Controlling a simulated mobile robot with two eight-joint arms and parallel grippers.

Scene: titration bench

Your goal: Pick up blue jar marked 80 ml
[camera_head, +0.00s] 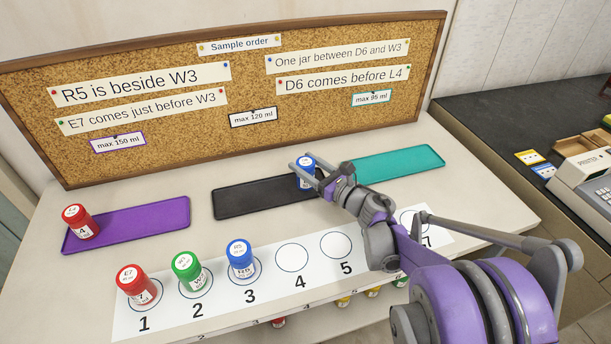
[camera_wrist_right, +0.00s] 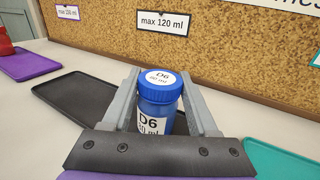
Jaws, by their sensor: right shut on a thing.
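A blue jar (camera_head: 304,174) labelled D6 is between the fingers of my right gripper (camera_head: 312,181), at the right end of the black tray (camera_head: 240,202). In the right wrist view the jar (camera_wrist_right: 158,98) is upright, with a finger on each side; its volume mark is only partly legible. The gripper is shut on it. I cannot tell whether the jar's base touches the tray. Another blue jar (camera_head: 240,259) stands on circle 3 of the white numbered strip (camera_head: 268,299); its volume is too small to read. My left gripper is not in view.
A red jar (camera_head: 80,222) stands on the purple tray (camera_head: 140,224). Red (camera_head: 138,284) and green (camera_head: 188,271) jars stand on circles 1 and 2. Circles 4 and 5 are empty. The teal tray (camera_head: 405,161) is empty. A corkboard (camera_head: 250,90) stands behind the trays.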

